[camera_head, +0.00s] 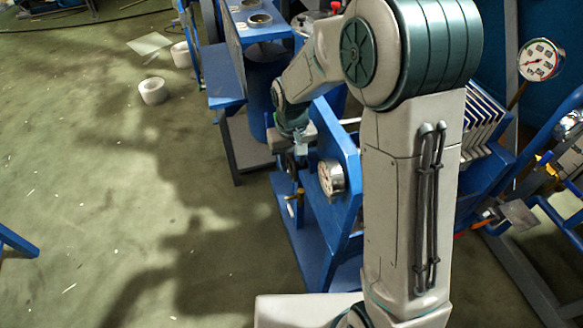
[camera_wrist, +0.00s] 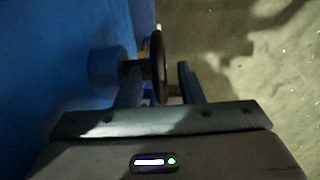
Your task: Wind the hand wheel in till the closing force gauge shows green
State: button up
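The hand wheel (camera_wrist: 158,66) is a dark disc seen edge-on in the wrist view, on a short shaft beside a round blue boss (camera_wrist: 103,68). My gripper (camera_wrist: 160,88) is open, with one finger on each side of the wheel's near rim. A gap shows between the right finger and the wheel; whether the left finger touches is unclear. In the head view my gripper (camera_head: 299,148) is at the blue frame (camera_head: 345,150), with the wheel mostly hidden. A round gauge (camera_head: 330,178), apparently the closing force gauge, sits on that frame, too oblique to read.
Another dial gauge (camera_head: 540,60) with red marks stands at the right, above blue framework. A plate stack (camera_head: 483,120) is behind my arm. White rolls (camera_head: 153,91) lie on the floor at the upper left. The green floor (camera_head: 110,200) at left is mostly clear.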

aim_at(292, 167)
jog(key=shift+f, duration=1.45)
grip_shut()
jog(key=shift+f+t+b, duration=0.2)
jog(key=shift+t+b, duration=0.3)
jog(key=shift+b, duration=0.75)
jog(key=shift+r+t+y+b, duration=0.15)
jog(key=shift+t+y+b, duration=0.25)
jog(key=shift+t+b, duration=0.6)
jog(key=shift+r, duration=0.1)
grip_release()
